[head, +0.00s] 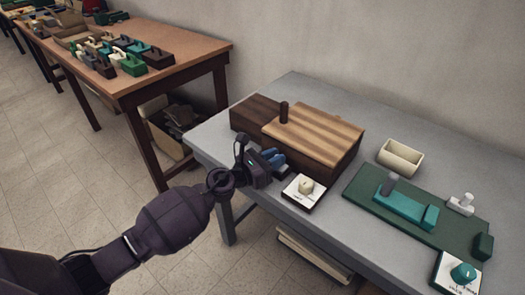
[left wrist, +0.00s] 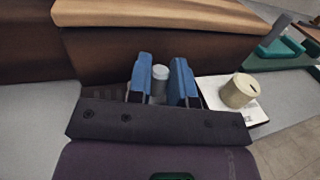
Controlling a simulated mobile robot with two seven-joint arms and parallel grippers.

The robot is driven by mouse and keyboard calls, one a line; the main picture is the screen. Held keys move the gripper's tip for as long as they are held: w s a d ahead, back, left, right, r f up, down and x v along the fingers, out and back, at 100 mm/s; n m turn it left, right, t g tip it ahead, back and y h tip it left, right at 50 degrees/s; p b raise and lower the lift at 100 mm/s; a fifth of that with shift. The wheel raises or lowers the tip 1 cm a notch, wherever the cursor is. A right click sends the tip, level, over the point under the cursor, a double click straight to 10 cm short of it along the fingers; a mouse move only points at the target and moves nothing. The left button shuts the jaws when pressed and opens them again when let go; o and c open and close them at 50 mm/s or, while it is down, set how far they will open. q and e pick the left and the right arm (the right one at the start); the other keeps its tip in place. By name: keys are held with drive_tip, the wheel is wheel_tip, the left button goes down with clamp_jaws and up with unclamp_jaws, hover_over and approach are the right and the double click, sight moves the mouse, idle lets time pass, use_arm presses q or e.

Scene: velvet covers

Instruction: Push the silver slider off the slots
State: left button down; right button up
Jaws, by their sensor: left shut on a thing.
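A silver-grey round knob (left wrist: 159,78), which looks like the slider's, stands between the blue fingers of my left gripper (left wrist: 162,80) in the left wrist view. It is in front of the dark side of a wooden box. In the head view my left gripper (head: 270,158) is at the front of the box, and its fingers hide the knob. The fingers are shut on the knob. The slots are not clearly visible; a dark base (left wrist: 105,91) shows partly beside the fingers. My right gripper is in neither view.
The wooden box (head: 318,142) has a striped sliding lid and a dark peg (head: 284,112). A white dial plate with a cream knob (head: 306,187) sits close right of my gripper. A cream tray (head: 401,156) and a green board (head: 365,190) with teal parts lie farther right.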

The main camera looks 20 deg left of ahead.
use_arm(q)
drive_tip(key=shift+s+d+r, duration=0.1)
drive_tip(key=shift+d+r, duration=0.05)
drive_tip(key=shift+d, duration=0.2)
drive_tip(key=shift+s+d+f, duration=0.1)
drive_tip(key=shift+f, duration=0.1)
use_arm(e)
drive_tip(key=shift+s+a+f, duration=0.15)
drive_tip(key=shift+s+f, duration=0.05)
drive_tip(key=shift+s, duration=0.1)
use_arm(q)
drive_tip(key=c, duration=1)
unclamp_jaws()
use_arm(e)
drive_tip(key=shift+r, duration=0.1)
use_arm(q)
drive_tip(key=shift+s+a, duration=0.15)
drive_tip(key=shift+a, duration=0.05)
drive_tip(key=shift+b+v, duration=0.3)
drive_tip(key=shift+v, duration=4.85)
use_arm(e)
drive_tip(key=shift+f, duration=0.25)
